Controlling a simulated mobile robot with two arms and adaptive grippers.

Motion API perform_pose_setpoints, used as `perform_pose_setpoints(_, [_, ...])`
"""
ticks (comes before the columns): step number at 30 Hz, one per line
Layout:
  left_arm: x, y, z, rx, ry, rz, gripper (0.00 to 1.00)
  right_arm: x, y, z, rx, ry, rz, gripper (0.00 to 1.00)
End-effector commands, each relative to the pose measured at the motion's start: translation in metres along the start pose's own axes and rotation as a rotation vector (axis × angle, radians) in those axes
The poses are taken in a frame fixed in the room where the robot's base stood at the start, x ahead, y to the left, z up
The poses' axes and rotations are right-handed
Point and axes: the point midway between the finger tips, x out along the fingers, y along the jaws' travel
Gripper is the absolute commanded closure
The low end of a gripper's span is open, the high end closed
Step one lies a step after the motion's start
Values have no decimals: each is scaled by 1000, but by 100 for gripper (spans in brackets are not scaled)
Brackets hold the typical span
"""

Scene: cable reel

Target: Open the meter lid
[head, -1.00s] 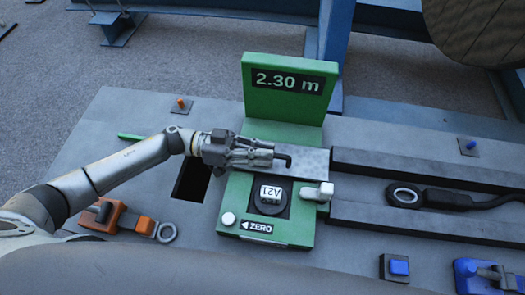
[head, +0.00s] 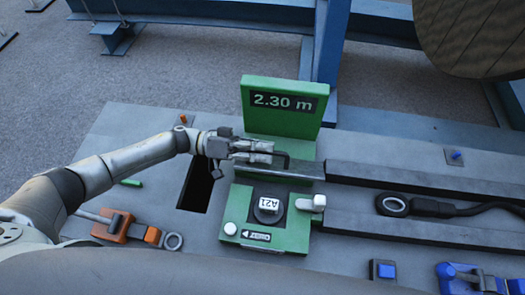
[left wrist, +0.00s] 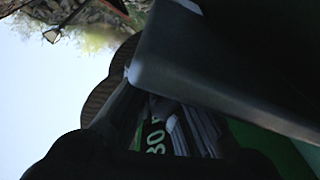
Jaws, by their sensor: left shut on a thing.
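The green meter (head: 300,232) stands on the grey bench, with a dial marked A21, a white lever (head: 312,202) and an arrow label. Its upright display panel (head: 284,122) reads 2.30 m. A grey plate (head: 306,170) lies across the meter between panel and dial. My left gripper (head: 270,154) is over this plate, shut at a thin black bent handle (head: 286,160); the fingers hide part of it. In the left wrist view, display digits (left wrist: 156,142) show between the dark fingers, and a large dark slab (left wrist: 220,75) fills the upper right. My right gripper is out of view.
A cable with a ring end (head: 393,205) lies in the channel at right. A dark slot (head: 196,185) is left of the meter. An orange-handled tool (head: 122,226), a blue button (head: 384,270) and a blue clamp (head: 465,279) are at the front.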

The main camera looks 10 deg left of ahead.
Motion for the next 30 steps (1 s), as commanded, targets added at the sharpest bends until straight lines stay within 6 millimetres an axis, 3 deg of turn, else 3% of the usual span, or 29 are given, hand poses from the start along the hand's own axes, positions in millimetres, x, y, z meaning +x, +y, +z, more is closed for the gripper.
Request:
perform_pose_setpoints(15, [0, 0, -4, -19, 4, 0, 100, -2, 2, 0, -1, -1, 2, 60])
perform_pose_setpoints(16, [0, -1, -4, -19, 4, 0, 88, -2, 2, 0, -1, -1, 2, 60])
perform_pose_setpoints(20, [0, -1, -4, -19, 4, 0, 73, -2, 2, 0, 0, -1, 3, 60])
perform_pose_setpoints(24, [-6, -1, -4, -19, 4, -2, 71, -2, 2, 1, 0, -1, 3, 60])
perform_pose_setpoints(25, [-9, -2, -4, -20, 4, -4, 66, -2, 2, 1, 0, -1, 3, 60])
perform_pose_setpoints(30, [-40, -2, -3, -20, 3, -8, 66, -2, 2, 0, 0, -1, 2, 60])
